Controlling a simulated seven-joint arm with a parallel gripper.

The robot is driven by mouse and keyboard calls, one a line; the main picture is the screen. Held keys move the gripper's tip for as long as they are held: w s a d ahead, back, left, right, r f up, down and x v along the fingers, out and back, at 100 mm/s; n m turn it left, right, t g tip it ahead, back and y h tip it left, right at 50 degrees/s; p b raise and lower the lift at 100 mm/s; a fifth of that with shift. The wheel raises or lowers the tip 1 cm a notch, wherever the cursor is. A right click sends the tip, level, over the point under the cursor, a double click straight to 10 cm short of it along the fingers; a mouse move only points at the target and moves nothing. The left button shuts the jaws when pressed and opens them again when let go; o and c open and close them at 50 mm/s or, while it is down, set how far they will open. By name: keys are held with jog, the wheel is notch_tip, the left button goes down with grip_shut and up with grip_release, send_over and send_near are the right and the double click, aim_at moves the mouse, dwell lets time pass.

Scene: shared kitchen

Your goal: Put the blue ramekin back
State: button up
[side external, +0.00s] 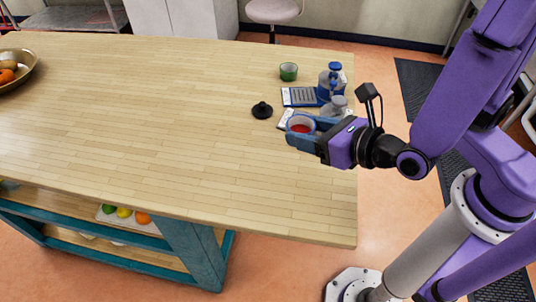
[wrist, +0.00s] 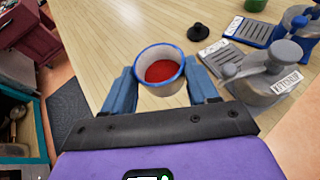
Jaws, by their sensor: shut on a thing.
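The blue ramekin is a small white cup with a blue rim and red contents; it shows in the side view (side external: 301,125) and in the wrist view (wrist: 150,90). My gripper (side external: 302,132) is shut on it, one blue finger on each side, also seen in the wrist view (wrist: 162,90). The ramekin is upright, near the table's right end; its height above the wood is hard to tell. A grey tray (wrist: 217,54) and a grey lidded pot (wrist: 262,82) with a label lie right of it in the wrist view.
Beyond stand a blue tray (side external: 299,97), a blue dispenser (side external: 326,84) and a green cup (side external: 288,72). A black knobbed lid (side external: 262,110) lies on the wooden table (side external: 150,130). A fruit bowl (side external: 28,75) is at far left. The table's middle is clear.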

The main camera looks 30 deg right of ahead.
jog(key=shift+w+a+f, duration=0.35)
jog(key=shift+w+a, duration=0.1)
jog(key=shift+w, duration=0.2)
jog(key=shift+w+a+f, duration=0.35)
jog(key=shift+w+a, duration=0.1)
jog(key=shift+w, duration=0.15)
send_over(270, 167)
jog(key=f, duration=0.5)
jog(key=shift+w+f, duration=0.25)
jog(key=shift+f, duration=1.8)
jog(key=shift+f, duration=0.1)
jog(key=o, duration=1.2)
jog(key=shift+c, duration=0.2)
jog(key=shift+s+r, duration=0.25)
jog(key=v, duration=1.1)
jog(key=shift+s, duration=0.15)
